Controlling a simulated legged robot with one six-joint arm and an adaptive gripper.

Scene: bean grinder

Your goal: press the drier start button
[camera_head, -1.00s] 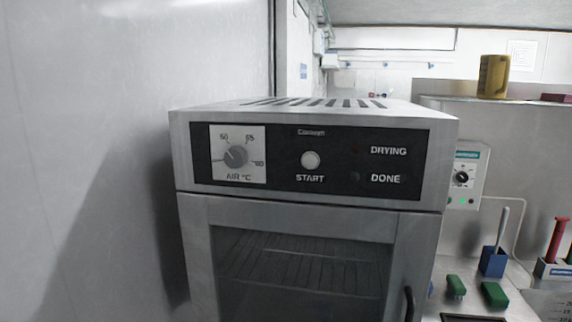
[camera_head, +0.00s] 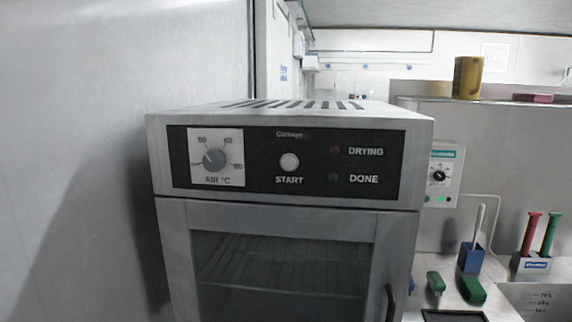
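The drier (camera_head: 285,213) is a grey metal box with a glass door, in the middle of the head view. Its black front panel carries a round white START button (camera_head: 289,163) in the middle. Left of the button is an air temperature dial (camera_head: 214,159) on a white plate. Right of it are small dark lamps beside the words DRYING (camera_head: 335,151) and DONE (camera_head: 334,177); neither is clearly lit. The drier's door is shut, with a wire shelf behind the glass. My gripper is not in view.
A pale wall (camera_head: 70,150) stands close on the left. To the right, a bench holds a blue holder (camera_head: 471,258), green items (camera_head: 473,290) and a rack with red and green handles (camera_head: 531,264).

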